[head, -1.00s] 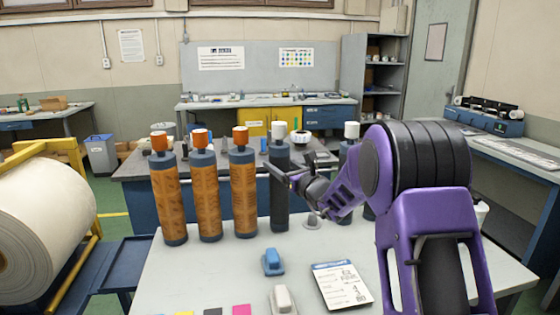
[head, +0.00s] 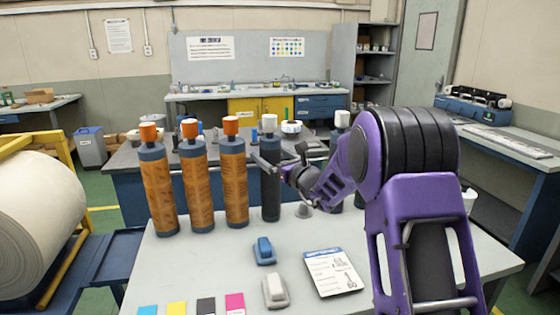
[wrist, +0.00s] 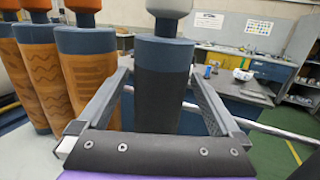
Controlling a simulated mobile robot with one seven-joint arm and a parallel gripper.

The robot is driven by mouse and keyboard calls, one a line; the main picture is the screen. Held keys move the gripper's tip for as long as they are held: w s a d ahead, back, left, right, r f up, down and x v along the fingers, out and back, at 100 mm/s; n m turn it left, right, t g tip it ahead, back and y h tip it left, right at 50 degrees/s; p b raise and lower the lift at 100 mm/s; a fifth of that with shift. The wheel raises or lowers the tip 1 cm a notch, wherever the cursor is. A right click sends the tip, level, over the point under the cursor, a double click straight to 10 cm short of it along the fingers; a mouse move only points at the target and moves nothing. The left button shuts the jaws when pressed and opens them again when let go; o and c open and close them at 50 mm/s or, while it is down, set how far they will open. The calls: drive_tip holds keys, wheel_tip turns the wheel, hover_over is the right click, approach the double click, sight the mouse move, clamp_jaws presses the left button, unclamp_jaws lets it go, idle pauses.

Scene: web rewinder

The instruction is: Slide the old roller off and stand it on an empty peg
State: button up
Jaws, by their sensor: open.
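A dark grey roller with a white cap (head: 270,185) stands upright on the table; it also shows in the wrist view (wrist: 158,95). My gripper (wrist: 160,78) is open, with one finger on each side of this roller; I cannot tell whether they touch it. In the head view my gripper (head: 278,160) is at the roller's upper part. Three orange patterned rollers (head: 160,195) (head: 197,190) (head: 233,185) with orange caps stand to its left. Another white-capped roller (head: 342,122) is mostly hidden behind my arm. A small grey peg (head: 303,211) stands bare. Nothing marks which roller is old.
The pale table (head: 205,265) carries a blue block (head: 264,251), a grey-white block (head: 275,291), a printed card (head: 335,272) and several colour cards. A large white web roll (head: 35,210) in a yellow frame is at left. The table's front middle has bare room.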

drive_tip(key=v, duration=1.7)
drive_tip(key=shift+r, duration=0.15)
drive_tip(key=shift+d, duration=0.15)
